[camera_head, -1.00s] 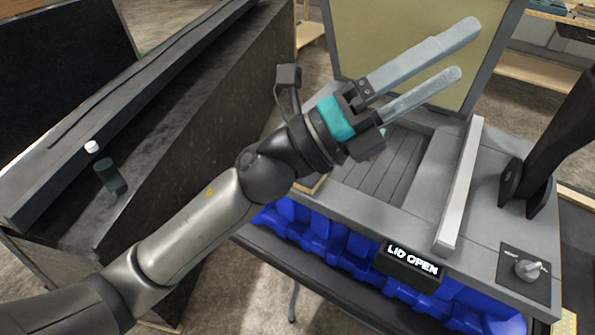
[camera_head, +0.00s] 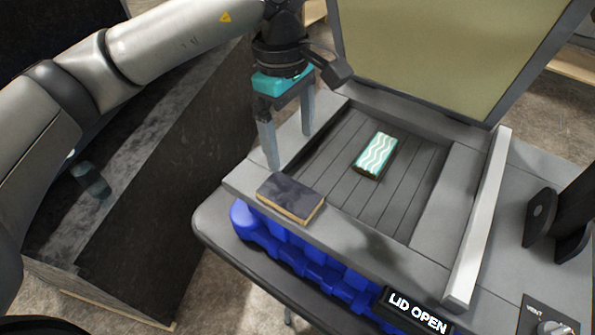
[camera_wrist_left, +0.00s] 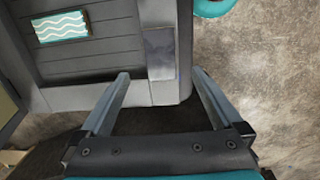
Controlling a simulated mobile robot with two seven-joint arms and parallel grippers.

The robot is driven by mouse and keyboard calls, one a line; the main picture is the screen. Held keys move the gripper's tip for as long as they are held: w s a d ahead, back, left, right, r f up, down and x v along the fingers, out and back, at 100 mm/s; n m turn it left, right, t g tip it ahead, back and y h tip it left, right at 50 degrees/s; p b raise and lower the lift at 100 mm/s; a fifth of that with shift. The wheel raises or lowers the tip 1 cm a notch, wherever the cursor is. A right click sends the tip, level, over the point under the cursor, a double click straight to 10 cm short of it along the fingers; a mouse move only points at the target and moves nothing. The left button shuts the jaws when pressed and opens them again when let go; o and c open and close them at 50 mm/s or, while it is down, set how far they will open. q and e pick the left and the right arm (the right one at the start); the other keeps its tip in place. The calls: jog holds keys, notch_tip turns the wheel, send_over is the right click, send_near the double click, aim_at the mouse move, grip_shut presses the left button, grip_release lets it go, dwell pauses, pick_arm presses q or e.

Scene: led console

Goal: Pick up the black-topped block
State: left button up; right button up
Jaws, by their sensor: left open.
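The black-topped block (camera_head: 291,198) has a dark top and tan sides. It lies flat on the grey front-left rim of the console (camera_head: 395,232), outside the recessed tray. In the left wrist view its dark, shiny top (camera_wrist_left: 159,53) shows just ahead of the fingertips. My left gripper (camera_head: 290,148) points down, open and empty, above and slightly behind the block in the head view. In the left wrist view the gap between its fingers (camera_wrist_left: 160,74) lines up with the block. The right gripper is not in view.
A teal block with white waves (camera_head: 375,155) lies in the slatted tray. The console's lid (camera_head: 440,50) stands open behind, and a sign (camera_head: 417,311) reads "LID OPEN". Blue bins (camera_head: 300,255) sit below the rim. A black bracket (camera_head: 560,215) stands at right.

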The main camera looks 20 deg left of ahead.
pick_arm(q)
jog(key=w+a, duration=0.1)
send_over(289, 193)
jog(key=shift+y, duration=0.4)
jog(key=f, duration=0.9)
jog(key=shift+a, duration=0.35)
jog(key=shift+f, duration=0.45)
jog(key=f, duration=0.3)
jog(key=shift+d+f, duration=0.3)
jog(key=shift+d, duration=0.1)
jog(key=shift+f, duration=0.6)
jog(key=c, duration=1.1)
jog(key=shift+c, duration=0.4)
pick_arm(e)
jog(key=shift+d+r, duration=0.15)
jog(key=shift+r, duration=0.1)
pick_arm(q)
jog(key=shift+r, duration=0.15)
